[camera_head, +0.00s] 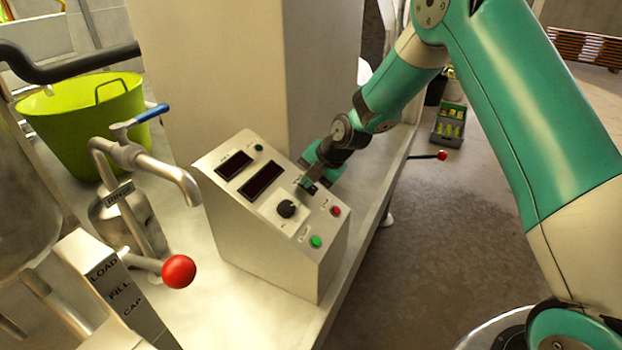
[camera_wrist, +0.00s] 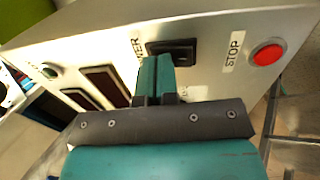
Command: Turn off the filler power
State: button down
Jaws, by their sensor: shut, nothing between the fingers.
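The filler control box (camera_head: 262,245) is a pale sloped panel on the metal bench. In the wrist view a black power switch (camera_wrist: 185,46) sits on it, beside a partly covered label ending in "WER". My gripper (camera_head: 308,184) is over the panel's upper right part. In the wrist view its teal fingers (camera_wrist: 155,65) are shut and empty, with their tips close to the switch's left end. I cannot tell whether they touch it. The fingers hide part of the panel, and the switch's on or off position is unclear.
A red STOP button (camera_wrist: 267,54), a green button (camera_head: 316,242), a black knob (camera_head: 286,208) and two dark displays (camera_head: 261,181) are on the panel. A tap (camera_head: 160,172) and a red-ball lever (camera_head: 179,271) stand left. A green tub (camera_head: 85,120) is behind.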

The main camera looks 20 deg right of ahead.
jog(key=shift+s+d+f, duration=0.1)
jog(key=shift+f, duration=0.1)
jog(key=shift+s+d+f+b, duration=0.2)
jog(key=shift+b, duration=0.1)
jog(key=shift+s+d, duration=0.3)
jog(key=shift+r, duration=0.25)
jog(key=b+v, duration=0.1)
jog(key=v, duration=1.2)
jog(key=shift+s+d, duration=0.4)
